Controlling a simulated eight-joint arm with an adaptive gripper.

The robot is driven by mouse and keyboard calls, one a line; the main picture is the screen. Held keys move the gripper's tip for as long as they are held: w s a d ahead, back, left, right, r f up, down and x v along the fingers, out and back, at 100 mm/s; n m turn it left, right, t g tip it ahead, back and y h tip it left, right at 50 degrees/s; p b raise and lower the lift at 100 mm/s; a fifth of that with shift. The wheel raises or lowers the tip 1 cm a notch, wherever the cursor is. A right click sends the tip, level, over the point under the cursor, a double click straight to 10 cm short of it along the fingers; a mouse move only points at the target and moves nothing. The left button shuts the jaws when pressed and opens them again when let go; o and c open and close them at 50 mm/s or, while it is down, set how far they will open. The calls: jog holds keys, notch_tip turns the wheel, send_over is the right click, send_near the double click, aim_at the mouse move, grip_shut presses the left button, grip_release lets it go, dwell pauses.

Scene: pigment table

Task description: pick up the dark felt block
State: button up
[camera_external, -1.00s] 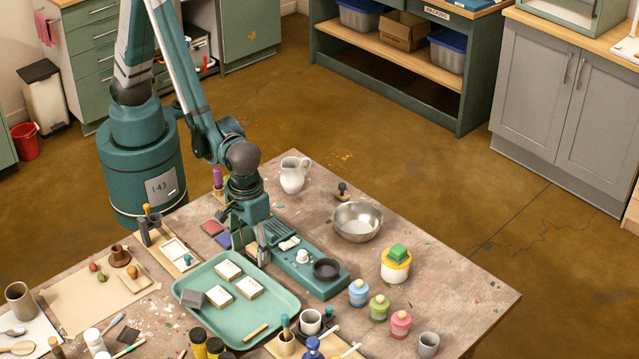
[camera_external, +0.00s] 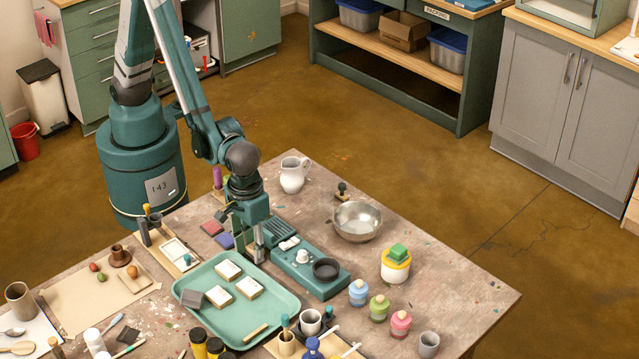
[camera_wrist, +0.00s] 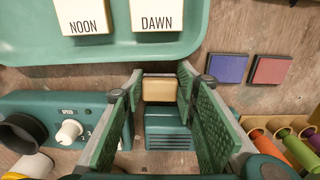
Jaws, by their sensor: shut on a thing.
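My gripper (camera_wrist: 160,80) is over the strip of table between the tray and the teal device. In the wrist view its green pads are on both sides of a small tan-faced block (camera_wrist: 160,91) with a dark strip along its far edge. It is shut on this block; I cannot tell for sure whether it is the dark felt block. In the external view my gripper (camera_external: 259,252) points straight down and the held block cannot be made out. A dark grey block (camera_external: 191,298) lies at the tray's left end.
The green tray (camera_external: 236,322) holds cream blocks, including one marked DAWN (camera_wrist: 157,17). The teal device (camera_external: 306,275) with knob and black dish stands close beside my gripper. Red (camera_wrist: 270,69) and blue (camera_wrist: 226,67) pads lie near. A metal bowl (camera_external: 357,222) is farther right.

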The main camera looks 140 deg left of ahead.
aim_at(252, 250)
jog(key=shift+r, duration=0.1)
notch_tip(252, 250, up, 10)
jog(key=p, duration=0.2)
dwell(0.6)
dwell(0.6)
